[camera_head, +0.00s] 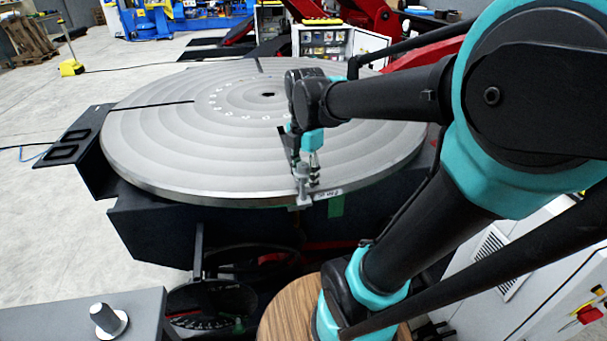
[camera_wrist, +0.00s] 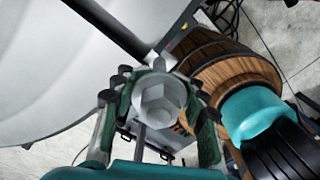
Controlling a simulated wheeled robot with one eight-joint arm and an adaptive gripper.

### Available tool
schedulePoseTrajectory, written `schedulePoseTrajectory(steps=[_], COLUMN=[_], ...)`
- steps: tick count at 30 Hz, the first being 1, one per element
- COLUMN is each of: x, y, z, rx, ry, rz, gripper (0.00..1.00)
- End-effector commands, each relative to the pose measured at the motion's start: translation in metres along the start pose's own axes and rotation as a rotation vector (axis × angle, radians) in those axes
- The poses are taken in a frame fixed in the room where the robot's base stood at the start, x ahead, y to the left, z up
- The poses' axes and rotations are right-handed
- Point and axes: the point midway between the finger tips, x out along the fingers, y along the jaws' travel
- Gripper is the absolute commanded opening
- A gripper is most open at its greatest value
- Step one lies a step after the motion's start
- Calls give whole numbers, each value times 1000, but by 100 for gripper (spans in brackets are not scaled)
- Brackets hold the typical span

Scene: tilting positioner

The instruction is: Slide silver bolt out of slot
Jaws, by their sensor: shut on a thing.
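The silver bolt (camera_wrist: 158,98) has a hexagonal head and sits between the two fingers of my gripper (camera_wrist: 160,115) in the wrist view. In the head view the bolt (camera_head: 303,182) is upright at the near rim of the round grey turntable (camera_head: 180,150), and my gripper (camera_head: 308,168) is around it. The jaws are shut on the bolt. A dark radial slot (camera_wrist: 105,25) in the turntable leads to the rim beside the bolt in the wrist view. The bolt's lower part is mostly hidden, so I cannot tell how far it stands in the slot.
A wooden barrel (camera_wrist: 225,75) stands below the rim, close to my arm. A grey block with another bolt (camera_head: 107,318) is at the lower left. A white cabinet (camera_head: 500,262) stands at the right. Open floor (camera_head: 50,220) lies to the left.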

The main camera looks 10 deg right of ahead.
Motion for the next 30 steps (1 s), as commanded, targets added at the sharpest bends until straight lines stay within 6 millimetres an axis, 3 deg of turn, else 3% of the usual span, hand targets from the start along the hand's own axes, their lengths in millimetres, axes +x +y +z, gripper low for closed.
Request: schedulePoseTrajectory(steps=[15,30], x=[0,-5], y=[-19,-20], z=[-11,-12], rx=[-1,0], ry=[0,0], rz=[0,0], gripper=[0,0])
